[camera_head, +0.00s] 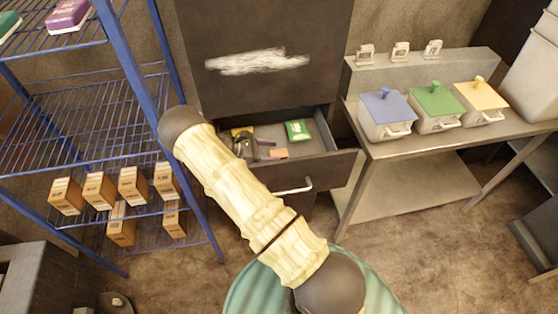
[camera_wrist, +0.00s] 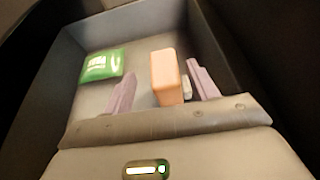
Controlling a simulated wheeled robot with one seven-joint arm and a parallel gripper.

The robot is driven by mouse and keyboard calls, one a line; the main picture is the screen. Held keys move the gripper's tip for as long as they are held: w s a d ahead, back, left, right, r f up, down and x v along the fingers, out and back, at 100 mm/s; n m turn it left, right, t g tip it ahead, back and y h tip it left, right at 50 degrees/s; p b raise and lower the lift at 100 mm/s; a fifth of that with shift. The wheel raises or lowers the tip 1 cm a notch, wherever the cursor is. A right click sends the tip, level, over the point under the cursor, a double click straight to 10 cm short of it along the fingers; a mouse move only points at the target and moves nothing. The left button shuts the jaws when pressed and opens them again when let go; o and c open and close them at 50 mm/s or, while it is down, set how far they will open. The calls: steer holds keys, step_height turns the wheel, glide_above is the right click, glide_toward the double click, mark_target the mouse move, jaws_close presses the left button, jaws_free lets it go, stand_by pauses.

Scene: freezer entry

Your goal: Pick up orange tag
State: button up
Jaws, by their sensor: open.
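The orange tag (camera_wrist: 165,78) is a small orange block in the open drawer (camera_head: 340,168). In the wrist view it stands between the two fingers of my gripper (camera_wrist: 160,90). The fingers are apart, with a gap to the tag on the left and a small pale piece beside it on the right. In the head view the orange tag (camera_head: 278,153) lies near the drawer's front, just right of my gripper (camera_head: 250,148), which is partly hidden behind my arm. I cannot tell whether a finger touches the tag.
A green packet (camera_head: 298,131) lies in the drawer, right of the tag; in the wrist view the packet (camera_wrist: 102,64) is at left. A yellow item (camera_head: 242,131) is at the drawer's left. The drawer walls are close around my gripper. A blue wire rack (camera_head: 140,75) stands left.

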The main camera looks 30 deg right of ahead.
steer(key=p+x, duration=0.1)
steer(key=x, duration=0.2)
steer(key=shift+s+d+f+p, duration=0.1)
steer(key=shift+s+d+p, duration=0.15)
steer(key=shift+s+p, duration=0.1)
steer(key=shift+d+f, duration=0.2)
steer(key=shift+d, duration=0.05)
steer(key=c, duration=1.1)
step_height(320, 180, up, 28)
steer(key=b, duration=0.4)
